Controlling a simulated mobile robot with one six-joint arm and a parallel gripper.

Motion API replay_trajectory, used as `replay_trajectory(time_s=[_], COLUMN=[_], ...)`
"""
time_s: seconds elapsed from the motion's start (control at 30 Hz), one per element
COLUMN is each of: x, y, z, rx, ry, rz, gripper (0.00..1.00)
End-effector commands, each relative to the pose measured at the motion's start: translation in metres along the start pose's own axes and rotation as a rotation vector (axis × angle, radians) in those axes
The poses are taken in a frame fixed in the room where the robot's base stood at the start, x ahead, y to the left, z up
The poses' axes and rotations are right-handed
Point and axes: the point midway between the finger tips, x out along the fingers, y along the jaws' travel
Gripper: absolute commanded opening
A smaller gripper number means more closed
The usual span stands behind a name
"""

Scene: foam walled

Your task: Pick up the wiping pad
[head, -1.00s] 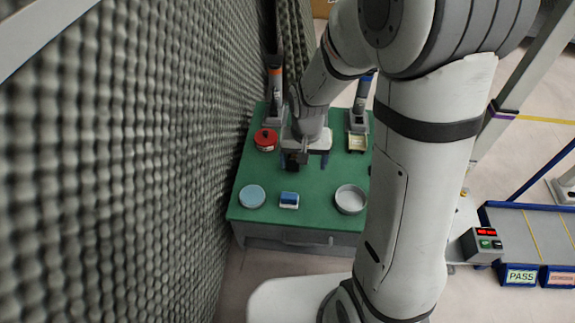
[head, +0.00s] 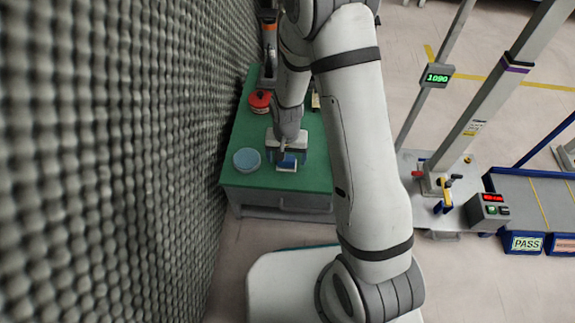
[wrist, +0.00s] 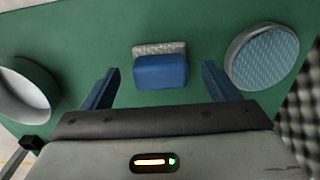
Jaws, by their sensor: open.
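The wiping pad (wrist: 161,70) has a blue back and a pale grey layer along one side, and lies on the green table. In the wrist view it sits ahead of my gripper (wrist: 161,85), roughly centred between its two open blue fingers, with green table showing on both sides. In the head view the pad (head: 287,163) is near the table's front edge, and my gripper (head: 288,152) is over it, partly covering it. I see nothing held between the fingers.
A round blue-topped dish (head: 247,160) stands left of the pad. A red round container (head: 260,101) is farther back. A grey round dish (wrist: 25,90) shows in the wrist view. A grey foam wall (head: 120,160) runs close along the table's left side.

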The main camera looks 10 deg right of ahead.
Motion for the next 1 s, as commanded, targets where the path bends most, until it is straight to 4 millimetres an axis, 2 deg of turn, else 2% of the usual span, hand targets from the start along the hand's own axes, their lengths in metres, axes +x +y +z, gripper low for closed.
replay_trajectory(time_s=[0.03, 0.1, 0.37, 0.9, 1.0], x=[0.0129, 0.019, 0.0184, 0.0182, 0.0182], y=[-0.0003, -0.0004, -0.0003, 0.0002, 0.0003], z=[0.0004, 0.0002, 0.0, 0.0, -0.0001], rx=[0.0, 0.0, 0.0, 0.002, 0.002], ry=[-0.001, 0.0, 0.001, 0.0, 0.0], rz=[0.001, 0.0, 0.0, 0.0, 0.0], gripper=[0.82, 0.82, 0.8, 0.36, 0.33])
